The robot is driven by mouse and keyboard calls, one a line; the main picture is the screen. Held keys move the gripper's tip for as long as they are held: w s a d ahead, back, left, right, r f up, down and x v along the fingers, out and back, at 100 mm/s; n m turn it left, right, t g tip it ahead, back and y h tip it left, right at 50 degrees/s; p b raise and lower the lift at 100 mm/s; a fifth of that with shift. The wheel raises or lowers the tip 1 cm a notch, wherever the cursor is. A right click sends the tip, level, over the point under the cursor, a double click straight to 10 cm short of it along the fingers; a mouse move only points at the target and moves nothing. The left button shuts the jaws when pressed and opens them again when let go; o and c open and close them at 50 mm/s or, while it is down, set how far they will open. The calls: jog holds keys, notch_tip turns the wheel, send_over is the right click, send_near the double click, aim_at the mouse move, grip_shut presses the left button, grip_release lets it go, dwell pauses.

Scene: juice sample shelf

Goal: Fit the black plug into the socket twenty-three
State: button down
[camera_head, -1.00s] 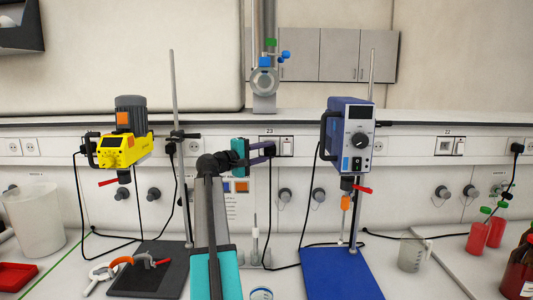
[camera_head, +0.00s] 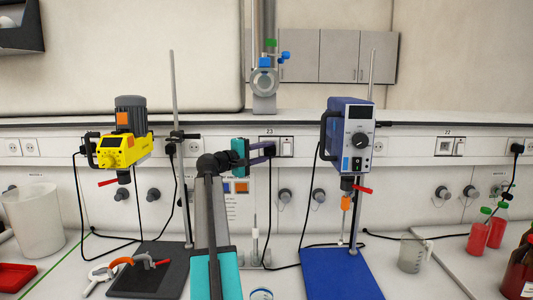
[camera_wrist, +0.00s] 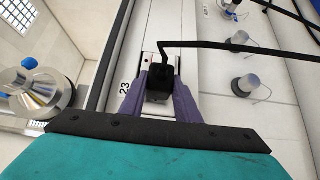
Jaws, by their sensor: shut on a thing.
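My gripper (camera_head: 268,150) is at the wall panel, at the socket labelled 23. In the wrist view its two purple fingers (camera_wrist: 160,98) are shut on the black plug (camera_wrist: 159,82), one on each side. The plug is up against the white plate of socket twenty-three (camera_wrist: 150,59), with its cable running off to the right. The plug covers the socket's opening, so I cannot tell how deep it sits. In the head view the "23" label (camera_head: 269,131) shows above the gripper, and a white switch (camera_head: 287,146) sits to its right.
A blue stirrer (camera_head: 350,135) on a stand is right of my gripper, and a yellow stirrer (camera_head: 123,140) is at the left. The plug's black cable (camera_head: 271,200) hangs below the panel. Grey valve knobs (camera_head: 284,194) stick out under the panel.

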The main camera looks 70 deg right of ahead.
jog(key=shift+w+d+b, duration=0.2)
jog(key=shift+d, duration=0.3)
jog(key=shift+w+d+b, duration=0.2)
jog(key=shift+d, duration=0.3)
dwell(1.8)
jog(key=c, duration=1.3)
grip_release()
jog(key=shift+o, duration=0.2)
jog(key=shift+a, duration=0.1)
jog(key=b+v, duration=0.3)
jog(key=v, duration=1)
jog(key=shift+w+a, duration=0.2)
jog(key=shift+a, duration=0.1)
